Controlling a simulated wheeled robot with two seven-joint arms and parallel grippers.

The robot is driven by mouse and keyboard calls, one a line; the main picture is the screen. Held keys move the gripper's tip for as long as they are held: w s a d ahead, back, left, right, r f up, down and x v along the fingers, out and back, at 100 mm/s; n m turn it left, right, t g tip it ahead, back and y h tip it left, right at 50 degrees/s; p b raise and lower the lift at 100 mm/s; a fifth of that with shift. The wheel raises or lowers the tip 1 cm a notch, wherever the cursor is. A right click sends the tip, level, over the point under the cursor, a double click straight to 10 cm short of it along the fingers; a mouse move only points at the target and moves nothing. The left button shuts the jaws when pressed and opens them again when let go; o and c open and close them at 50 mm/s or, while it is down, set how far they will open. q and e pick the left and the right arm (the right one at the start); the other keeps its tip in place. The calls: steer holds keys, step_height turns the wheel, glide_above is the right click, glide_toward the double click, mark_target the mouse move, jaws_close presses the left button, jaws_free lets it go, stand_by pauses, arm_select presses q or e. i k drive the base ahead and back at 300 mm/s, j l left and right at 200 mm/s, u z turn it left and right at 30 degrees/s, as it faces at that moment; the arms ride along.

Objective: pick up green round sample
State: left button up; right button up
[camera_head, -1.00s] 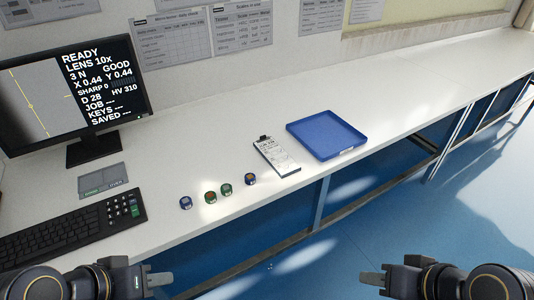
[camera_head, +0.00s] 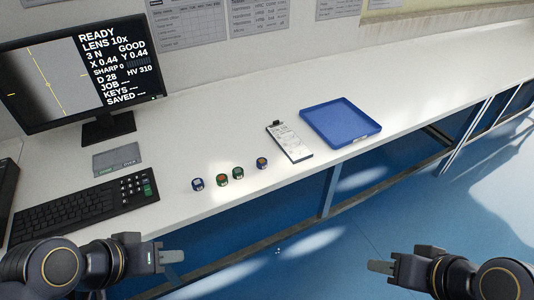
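Several small round samples stand in a short row near the front edge of the white bench. One is green all over the top (camera_head: 238,173); just left of it is a green one with a reddish top (camera_head: 222,180). A blue sample (camera_head: 197,184) is at the left end and a dark blue one with an orange-brown top (camera_head: 262,163) at the right end. My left gripper (camera_head: 173,257) is in front of and below the bench edge, apart from the samples. My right gripper (camera_head: 381,267) is over the floor, far to the right. Neither holds anything visible; finger gaps are unclear.
A blue tray (camera_head: 350,139) and a clipboard (camera_head: 289,141) lie right of the samples. A keyboard (camera_head: 85,207), a small grey panel (camera_head: 117,159) and a monitor (camera_head: 75,75) are at left. The bench beyond the tray is clear.

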mark_target(238, 172)
steer(key=i+l, duration=0.85)
steer(key=l, duration=0.15)
steer(key=i+l+u, duration=0.1)
steer(key=u, duration=2.55)
steer(key=l, duration=0.1)
